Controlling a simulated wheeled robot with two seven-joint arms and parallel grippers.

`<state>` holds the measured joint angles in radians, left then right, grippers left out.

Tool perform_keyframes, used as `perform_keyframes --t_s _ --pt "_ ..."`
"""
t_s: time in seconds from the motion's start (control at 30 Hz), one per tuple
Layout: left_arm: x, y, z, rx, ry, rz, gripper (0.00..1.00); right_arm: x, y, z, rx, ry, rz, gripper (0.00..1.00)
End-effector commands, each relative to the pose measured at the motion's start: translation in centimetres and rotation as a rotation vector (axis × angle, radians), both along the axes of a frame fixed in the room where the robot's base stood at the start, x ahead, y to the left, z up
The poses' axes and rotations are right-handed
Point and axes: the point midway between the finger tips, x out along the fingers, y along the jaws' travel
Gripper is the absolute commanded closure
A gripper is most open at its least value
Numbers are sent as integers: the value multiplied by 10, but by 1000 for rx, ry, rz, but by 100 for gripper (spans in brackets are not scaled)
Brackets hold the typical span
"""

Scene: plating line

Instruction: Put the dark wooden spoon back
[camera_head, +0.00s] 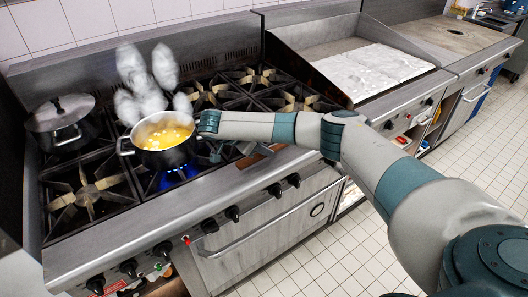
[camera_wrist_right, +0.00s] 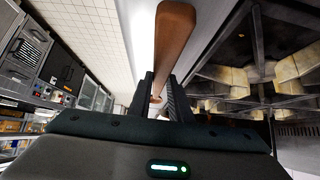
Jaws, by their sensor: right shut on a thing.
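The brown wooden spoon (camera_wrist_right: 175,40) is between the fingers of my right gripper (camera_wrist_right: 160,95) in the right wrist view. The gripper is shut on it, and a long, rounded brown end sticks out beyond the fingers. In the head view a short brown piece (camera_head: 260,153), seemingly the same spoon, shows below my right wrist at the front of the stove top. The right fingers are hidden behind the wrist there. My left gripper is not in view.
A pot with yellow contents (camera_head: 165,137) steams over a blue flame, close to my right wrist. A lidded pot (camera_head: 62,122) stands at the back left. Empty burner grates (camera_head: 88,192) lie around them. A flat griddle (camera_head: 372,72) is to the right.

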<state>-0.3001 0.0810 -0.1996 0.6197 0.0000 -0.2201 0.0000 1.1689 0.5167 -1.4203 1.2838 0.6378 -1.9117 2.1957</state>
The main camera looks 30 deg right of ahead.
Motion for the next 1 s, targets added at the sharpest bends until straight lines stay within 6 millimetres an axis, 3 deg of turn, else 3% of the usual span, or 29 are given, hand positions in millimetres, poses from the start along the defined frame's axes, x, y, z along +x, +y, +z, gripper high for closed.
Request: perform_keyframes --t_s 0.2,0.57,0.6,0.67,1.0 --pt "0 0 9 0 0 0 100 0 0 -18 -1 0 0 100" --pt "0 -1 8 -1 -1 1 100 0 0 -22 1 1 -1 100" --pt "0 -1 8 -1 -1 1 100 0 0 -22 1 0 0 77" --pt "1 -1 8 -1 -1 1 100 0 0 -21 0 0 0 63" --pt "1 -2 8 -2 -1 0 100 0 0 -20 0 0 0 63"
